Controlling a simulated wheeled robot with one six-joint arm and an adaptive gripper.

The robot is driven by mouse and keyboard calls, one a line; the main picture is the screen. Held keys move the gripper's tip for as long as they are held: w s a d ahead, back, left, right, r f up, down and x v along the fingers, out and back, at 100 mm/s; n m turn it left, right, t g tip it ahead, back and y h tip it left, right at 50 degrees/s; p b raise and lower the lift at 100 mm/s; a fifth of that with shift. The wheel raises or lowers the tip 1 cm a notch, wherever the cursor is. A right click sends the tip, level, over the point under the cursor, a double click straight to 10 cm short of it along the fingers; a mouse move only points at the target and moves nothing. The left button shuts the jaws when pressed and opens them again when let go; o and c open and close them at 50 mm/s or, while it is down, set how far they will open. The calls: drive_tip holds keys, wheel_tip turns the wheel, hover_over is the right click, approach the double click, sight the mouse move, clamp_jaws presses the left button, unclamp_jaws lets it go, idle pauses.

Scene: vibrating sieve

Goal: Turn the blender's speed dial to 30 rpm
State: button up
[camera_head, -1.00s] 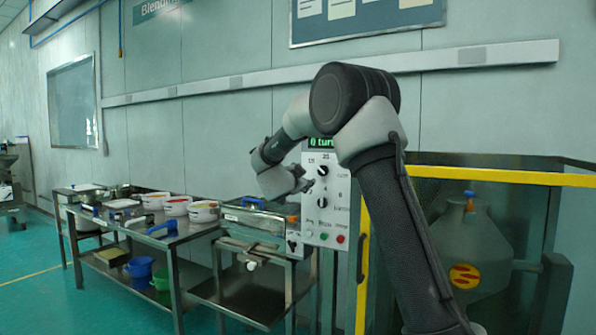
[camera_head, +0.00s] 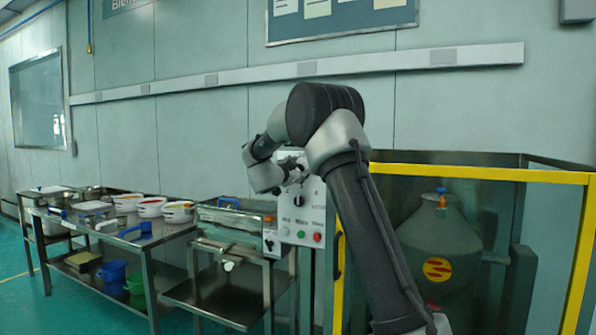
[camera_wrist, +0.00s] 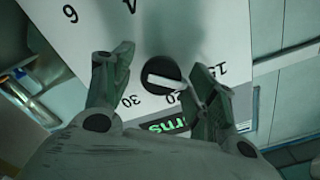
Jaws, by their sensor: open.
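The speed dial (camera_wrist: 163,74) is a black round knob with a white bar, on a white panel face marked 15, 20 and 30 in the wrist view. The bar lies slanted; I cannot tell which end is the pointer. My gripper (camera_wrist: 160,82) is open, one finger on each side of the dial, with no clear contact. A green-lit display (camera_wrist: 165,126) is partly covered by my gripper. In the head view my gripper (camera_head: 290,172) is at the control panel (camera_head: 301,220) and hides its upper dial and display.
A grey vessel (camera_head: 440,240) stands behind a yellow-framed barrier (camera_head: 480,172) to the right. A steel table (camera_head: 130,238) with several bowls is at the left. A sieve unit (camera_head: 232,222) on a stand adjoins the panel. Green and red buttons (camera_head: 317,236) sit low on the panel.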

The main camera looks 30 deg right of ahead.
drive_tip(key=c, duration=1)
drive_tip(key=shift+m, duration=0.4)
drive_tip(key=m, duration=0.3)
drive_tip(key=shift+f+m, duration=0.1)
drive_tip(key=shift+m, duration=0.3)
drive_tip(key=m, duration=1)
drive_tip(key=shift+f+m, duration=0.15)
drive_tip(key=shift+m, duration=0.25)
drive_tip(key=shift+f+m, duration=0.1)
drive_tip(key=shift+m, duration=2.1)
